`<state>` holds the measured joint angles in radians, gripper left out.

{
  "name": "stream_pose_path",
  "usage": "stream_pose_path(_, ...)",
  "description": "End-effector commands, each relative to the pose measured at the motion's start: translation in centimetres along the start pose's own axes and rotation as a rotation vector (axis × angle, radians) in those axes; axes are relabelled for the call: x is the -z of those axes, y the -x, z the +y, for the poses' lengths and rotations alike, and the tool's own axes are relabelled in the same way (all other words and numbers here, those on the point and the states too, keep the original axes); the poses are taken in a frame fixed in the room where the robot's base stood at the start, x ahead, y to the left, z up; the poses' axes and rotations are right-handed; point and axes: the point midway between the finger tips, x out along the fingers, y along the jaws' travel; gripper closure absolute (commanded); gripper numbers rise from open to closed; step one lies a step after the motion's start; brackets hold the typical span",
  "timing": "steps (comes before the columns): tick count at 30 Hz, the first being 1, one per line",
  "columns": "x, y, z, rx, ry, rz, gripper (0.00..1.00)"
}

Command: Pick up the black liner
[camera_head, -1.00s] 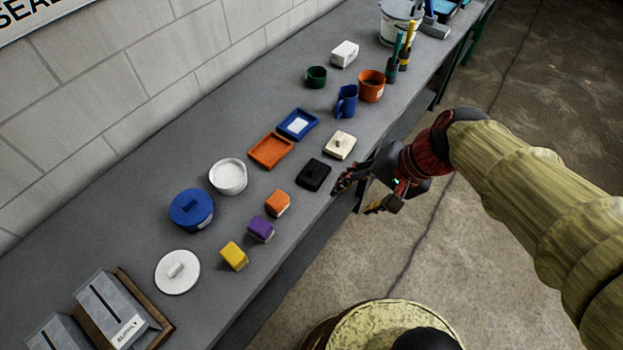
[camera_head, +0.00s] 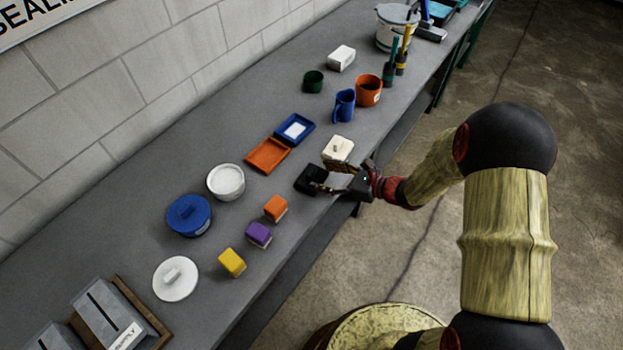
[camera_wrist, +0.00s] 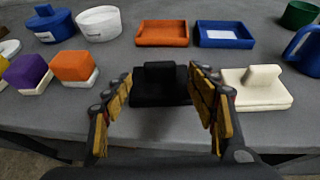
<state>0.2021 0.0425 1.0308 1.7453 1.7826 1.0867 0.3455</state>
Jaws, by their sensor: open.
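The black liner (camera_head: 308,180) is a small flat black square piece on the bench near its front edge. In the wrist view the black liner (camera_wrist: 160,84) shows an upright knob on a flat base. My gripper (camera_head: 335,178) is at the bench edge, reaching over the liner's near side. In the wrist view my gripper (camera_wrist: 165,100) is open, with one yellow-padded finger on each side of the liner. The liner lies between and beyond the fingertips; I cannot tell whether they touch it. Part of it is hidden by the gripper in the head view.
A cream lidded piece (camera_wrist: 256,88) sits close to the right finger. Orange (camera_wrist: 162,33) and blue (camera_wrist: 224,34) trays lie behind. Orange (camera_head: 275,208), purple (camera_head: 258,234) and yellow (camera_head: 232,262) blocks stand to the left. A blue pitcher (camera_head: 344,105) stands further along the bench.

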Motion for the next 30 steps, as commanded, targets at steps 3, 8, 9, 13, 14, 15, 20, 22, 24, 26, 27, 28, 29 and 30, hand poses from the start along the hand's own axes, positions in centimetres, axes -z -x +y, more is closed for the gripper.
stream_pose_path(3, -0.3, -1.5, 0.1, -0.003, 0.003, -0.001, 0.42)
stream_pose_path(8, -0.5, -3.8, 0.1, -0.003, 0.003, 0.001, 0.42)
stream_pose_path(9, -0.5, -4.3, 0.1, -0.004, 0.004, 0.001, 0.42)
stream_pose_path(13, -0.6, -5.0, 0.0, -0.001, 0.003, 0.0, 0.42)
stream_pose_path(14, -0.6, -5.0, 0.0, -0.001, 0.003, 0.0, 0.42)
stream_pose_path(15, -0.6, -5.0, 0.0, -0.001, 0.003, 0.0, 0.42)
stream_pose_path(20, -0.7, -5.0, 0.0, -0.001, 0.003, 0.0, 0.43)
stream_pose_path(22, -0.7, -5.0, 0.0, -0.001, 0.003, 0.0, 0.47)
stream_pose_path(24, -0.7, -5.0, 0.0, -0.001, 0.003, 0.0, 0.51)
stream_pose_path(26, -0.7, -5.0, 0.0, -0.001, 0.003, 0.0, 0.54)
stream_pose_path(27, -0.7, -5.0, 0.0, -0.001, 0.003, 0.0, 0.57)
stream_pose_path(28, -0.7, -5.0, 0.0, -0.001, 0.003, 0.0, 0.58)
stream_pose_path(29, -0.7, -5.0, 0.0, -0.001, 0.003, 0.0, 0.6)
stream_pose_path(30, -0.7, -5.0, 0.0, -0.001, 0.003, 0.0, 0.62)
